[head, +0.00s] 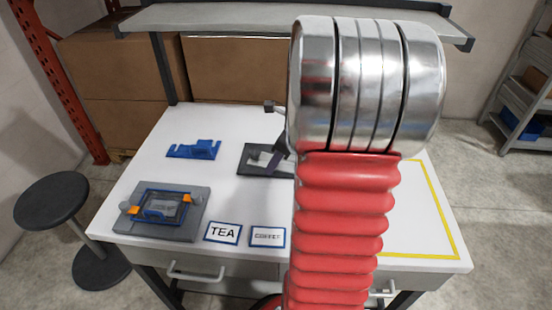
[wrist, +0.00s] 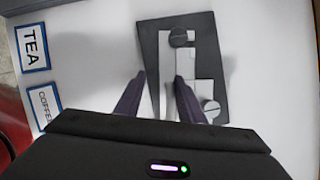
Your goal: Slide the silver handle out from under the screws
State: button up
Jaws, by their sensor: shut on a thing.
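In the wrist view a dark plate (wrist: 205,32) lies on the white table with the silver handle (wrist: 186,60) flat on it. One screw (wrist: 180,37) sits at the handle's far end and another screw (wrist: 210,108) at its near right. My gripper (wrist: 161,78) has its two dark purple fingers either side of part of the handle and is shut on it. The exact contact is hard to see. In the head view the plate (head: 247,166) and handle (head: 262,157) show partly; my arm hides the right side, and one finger (head: 281,147) shows.
A blue bracket (head: 194,150) and a grey fixture with orange clips (head: 160,212) stand on the left of the table. TEA (head: 223,233) and COFFEE (head: 267,236) labels lie in front. A yellow outlined area (head: 436,210) is at the right. A shelf (head: 220,19) overhangs the back.

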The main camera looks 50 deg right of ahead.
jog(key=o, duration=1.7)
jog(key=shift+s+a+f, duration=0.1)
jog(key=shift+s+a, duration=0.75)
jog(key=shift+a, duration=0.25)
jog(key=shift+s+a+f, duration=0.1)
jog(key=shift+s+a, duration=0.7)
jog(key=shift+a, duration=0.3)
jog(key=shift+c, duration=0.2)
jog(key=shift+r, duration=0.55)
jog(key=c, duration=0.6)
jog(key=shift+r, duration=0.3)
grip_shut()
jog(key=shift+d+r, duration=0.15)
jog(key=shift+r, duration=2.15)
